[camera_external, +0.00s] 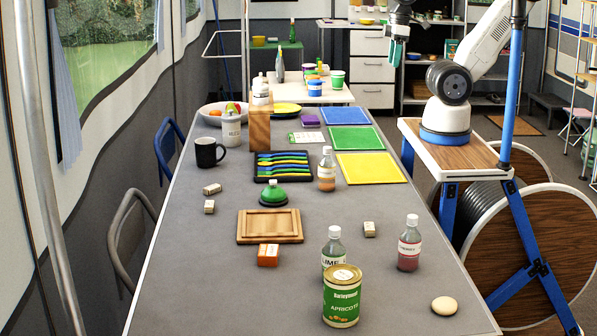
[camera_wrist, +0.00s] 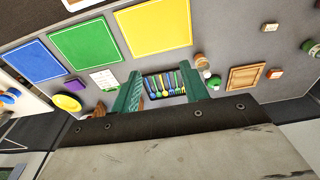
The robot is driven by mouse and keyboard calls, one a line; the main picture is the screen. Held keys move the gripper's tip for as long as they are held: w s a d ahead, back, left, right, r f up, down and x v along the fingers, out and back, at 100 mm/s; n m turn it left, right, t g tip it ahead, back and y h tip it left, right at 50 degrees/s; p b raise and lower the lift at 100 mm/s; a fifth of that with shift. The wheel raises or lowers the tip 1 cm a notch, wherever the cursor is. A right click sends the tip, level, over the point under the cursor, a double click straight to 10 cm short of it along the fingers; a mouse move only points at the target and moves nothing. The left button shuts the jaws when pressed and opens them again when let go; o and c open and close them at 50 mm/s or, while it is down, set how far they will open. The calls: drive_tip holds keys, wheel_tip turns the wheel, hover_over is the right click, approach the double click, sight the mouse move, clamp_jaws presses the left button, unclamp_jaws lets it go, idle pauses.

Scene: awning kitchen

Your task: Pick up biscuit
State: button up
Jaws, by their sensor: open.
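A round, pale beige biscuit (camera_external: 445,305) lies flat on the grey table near its front right corner in the external view. I cannot make it out in the wrist view. My gripper (camera_external: 396,52) is raised at the top right of the external view, far behind the biscuit, with its teal fingers pointing down. In the wrist view my gripper (camera_wrist: 161,72) has its two teal fingers spread apart, with nothing held between them.
The green apricot can (camera_external: 342,297), a lime bottle (camera_external: 333,248) and a red-filled bottle (camera_external: 409,243) stand left of and behind the biscuit. A wooden board (camera_external: 270,226) and a cutlery tray (camera_external: 283,167) lie farther back. The table around the biscuit is clear.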

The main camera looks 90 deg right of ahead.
drive_tip(key=shift+o, duration=0.2)
drive_tip(key=o, duration=0.7)
drive_tip(key=shift+a, duration=0.1)
